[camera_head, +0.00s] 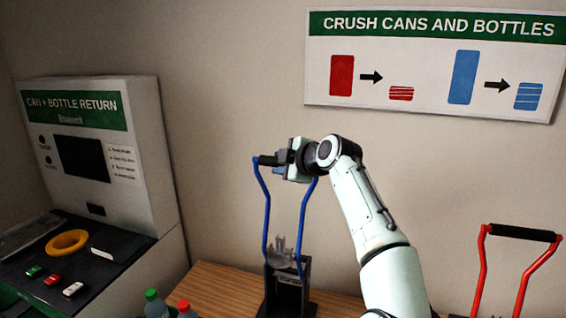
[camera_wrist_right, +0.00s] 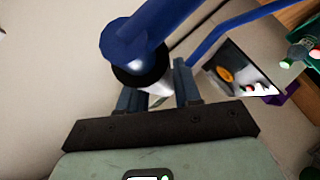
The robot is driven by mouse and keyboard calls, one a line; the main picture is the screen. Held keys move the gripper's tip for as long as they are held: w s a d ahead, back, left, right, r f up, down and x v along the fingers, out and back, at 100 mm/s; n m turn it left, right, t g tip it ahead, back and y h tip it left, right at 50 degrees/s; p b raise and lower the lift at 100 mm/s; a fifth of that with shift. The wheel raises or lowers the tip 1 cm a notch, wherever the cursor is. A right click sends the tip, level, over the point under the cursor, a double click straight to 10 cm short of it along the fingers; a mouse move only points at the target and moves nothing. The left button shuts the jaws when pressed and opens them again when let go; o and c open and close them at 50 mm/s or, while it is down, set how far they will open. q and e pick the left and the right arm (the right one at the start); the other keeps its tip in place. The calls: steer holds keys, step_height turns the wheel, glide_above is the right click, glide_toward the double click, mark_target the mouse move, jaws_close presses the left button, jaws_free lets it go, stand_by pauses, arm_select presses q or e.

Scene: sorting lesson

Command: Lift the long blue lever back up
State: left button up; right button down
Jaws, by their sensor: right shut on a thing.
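The long blue lever (camera_head: 266,215) is a two-armed frame with a black grip across its top. It stands upright on a dark crusher body (camera_head: 291,290) on the wooden table. My right gripper (camera_head: 281,159) is shut on the lever's black grip at the top. In the right wrist view, the blue lever tube (camera_wrist_right: 155,35) runs close past the right gripper's fingers (camera_wrist_right: 160,90). Part of the grip is hidden by the fingers. My left gripper is not in view.
A second crusher with a red lever (camera_head: 482,265) stands at the right, its black grip raised. Green-capped (camera_head: 152,295) and red-capped (camera_head: 184,305) bottles stand left of the blue crusher. A can and bottle return machine (camera_head: 95,150) stands at the left. A sign (camera_head: 435,65) hangs on the wall.

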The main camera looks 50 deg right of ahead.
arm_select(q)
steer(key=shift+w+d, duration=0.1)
arm_select(e)
steer(key=shift+s+d+r, duration=0.1)
steer(key=shift+d+r, duration=0.1)
steer(key=shift+r, duration=0.15)
steer(key=c, duration=1)
jaws_free()
steer(key=shift+o, duration=0.7)
steer(key=shift+w+d+f, duration=0.25)
steer(key=shift+d+f, duration=0.05)
steer(key=shift+s+a+r, duration=0.15)
steer(key=shift+s+a, duration=0.15)
steer(key=shift+s, duration=0.1)
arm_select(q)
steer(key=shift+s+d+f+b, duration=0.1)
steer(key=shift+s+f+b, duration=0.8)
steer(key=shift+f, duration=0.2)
arm_select(e)
steer(key=v, duration=1.2)
steer(key=shift+s, duration=0.25)
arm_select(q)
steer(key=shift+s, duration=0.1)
arm_select(e)
steer(key=shift+d, duration=0.1)
